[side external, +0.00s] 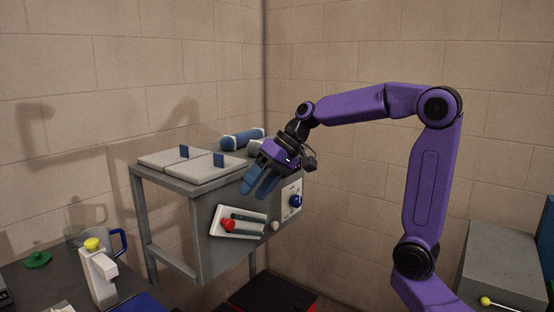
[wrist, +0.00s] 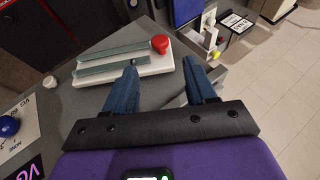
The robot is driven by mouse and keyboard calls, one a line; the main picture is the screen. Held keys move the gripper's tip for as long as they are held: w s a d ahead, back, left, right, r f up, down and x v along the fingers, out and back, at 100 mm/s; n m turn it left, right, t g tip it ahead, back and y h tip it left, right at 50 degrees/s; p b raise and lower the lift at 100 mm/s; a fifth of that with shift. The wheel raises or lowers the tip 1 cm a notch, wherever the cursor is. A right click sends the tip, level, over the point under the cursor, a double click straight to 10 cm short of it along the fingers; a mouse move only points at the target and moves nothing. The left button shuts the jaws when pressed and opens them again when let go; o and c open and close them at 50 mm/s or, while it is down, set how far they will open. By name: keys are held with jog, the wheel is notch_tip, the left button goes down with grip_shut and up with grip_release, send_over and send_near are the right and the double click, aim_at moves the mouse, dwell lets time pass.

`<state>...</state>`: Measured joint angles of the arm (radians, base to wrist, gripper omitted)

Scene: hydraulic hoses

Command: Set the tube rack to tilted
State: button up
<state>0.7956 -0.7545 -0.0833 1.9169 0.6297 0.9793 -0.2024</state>
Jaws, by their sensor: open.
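A white plate (side external: 239,234) with two dark green bars and a red knob (side external: 228,225) is on the front of a grey cabinet; it looks slightly tilted in the side view. It may be the tube rack, but I cannot tell for sure. In the wrist view the plate (wrist: 154,67) and red knob (wrist: 160,44) lie just beyond my fingertips. My gripper (side external: 254,191) is open and empty, its blue fingers pointing down in front of the cabinet's upper edge, above the plate. In the wrist view my gripper (wrist: 160,68) has its fingers wide apart, the left one overlapping the plate's near edge.
A white panel with a blue knob (side external: 296,201) and a small white knob (side external: 275,226) are right of the plate. Grey pads (side external: 220,167) with blue tabs and a blue roll (side external: 242,139) lie on the cabinet top. A white dispenser (side external: 99,274) and blue-handled jug stand at left.

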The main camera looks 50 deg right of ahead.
jog(key=v, duration=0.8)
jog(key=shift+r, duration=0.15)
jog(key=s+a+f+n+g+h, duration=0.45)
jog(key=s+a+f+n, duration=0.6)
jog(key=s+f, duration=0.55)
jog(key=s+f+n+h, duration=0.1)
jog(key=s+f+n, duration=0.2)
jog(key=s, duration=0.5)
jog(key=shift+f, duration=0.8)
